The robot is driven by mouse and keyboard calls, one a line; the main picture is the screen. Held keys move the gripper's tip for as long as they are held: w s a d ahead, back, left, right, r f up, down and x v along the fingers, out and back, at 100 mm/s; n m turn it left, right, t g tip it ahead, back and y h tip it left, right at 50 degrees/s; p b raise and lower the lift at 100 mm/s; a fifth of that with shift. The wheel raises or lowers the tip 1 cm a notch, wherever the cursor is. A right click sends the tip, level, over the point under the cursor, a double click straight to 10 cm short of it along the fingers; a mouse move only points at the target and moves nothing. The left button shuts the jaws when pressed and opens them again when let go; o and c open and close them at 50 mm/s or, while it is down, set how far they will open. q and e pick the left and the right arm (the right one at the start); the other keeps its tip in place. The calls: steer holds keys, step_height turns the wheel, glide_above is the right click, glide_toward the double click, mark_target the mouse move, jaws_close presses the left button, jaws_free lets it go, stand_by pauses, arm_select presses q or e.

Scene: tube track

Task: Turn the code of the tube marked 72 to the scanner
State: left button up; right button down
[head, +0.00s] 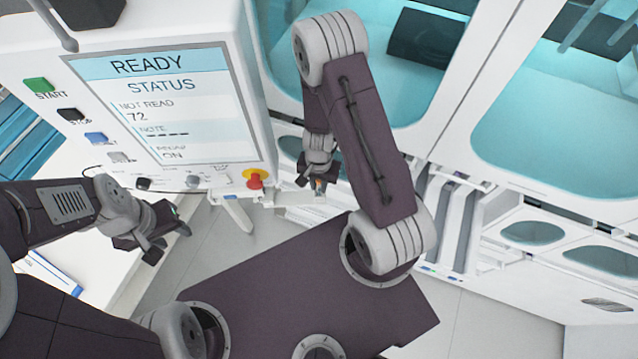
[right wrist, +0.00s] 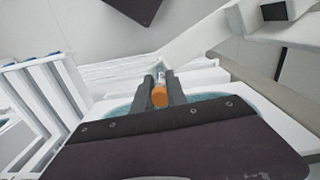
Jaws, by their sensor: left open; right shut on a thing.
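My right gripper (head: 311,187) is low beside the white machine, at the end of the arm that bends down in the middle of the head view. In the right wrist view its two fingers (right wrist: 161,88) are shut on a tube with an orange cap (right wrist: 160,97). A pale part of the tube shows past the cap; its number and code cannot be read. My left gripper (head: 166,241) is open and empty at the left, in front of the machine. The machine's screen (head: 160,110) reads READY, STATUS, NOT READ 72. I cannot make out the scanner.
Green, black, blue and grey buttons run down the panel's left side, with START at the green one (head: 38,85). A red knob on yellow (head: 255,180) sits at its lower right. White cabinets with teal windows (head: 560,110) stand behind. Grey floor (head: 490,325) is open at lower right.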

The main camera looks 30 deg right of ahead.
steer(key=shift+m, duration=1.2)
steer(key=shift+f, duration=0.2)
steer(key=c, duration=1.3)
jaws_free()
steer(key=shift+o, duration=0.2)
steer(key=shift+r, duration=0.1)
step_height(320, 180, up, 9)
steer(key=p, duration=0.9)
steer(key=shift+r, duration=0.1)
steer(key=shift+f, duration=0.2)
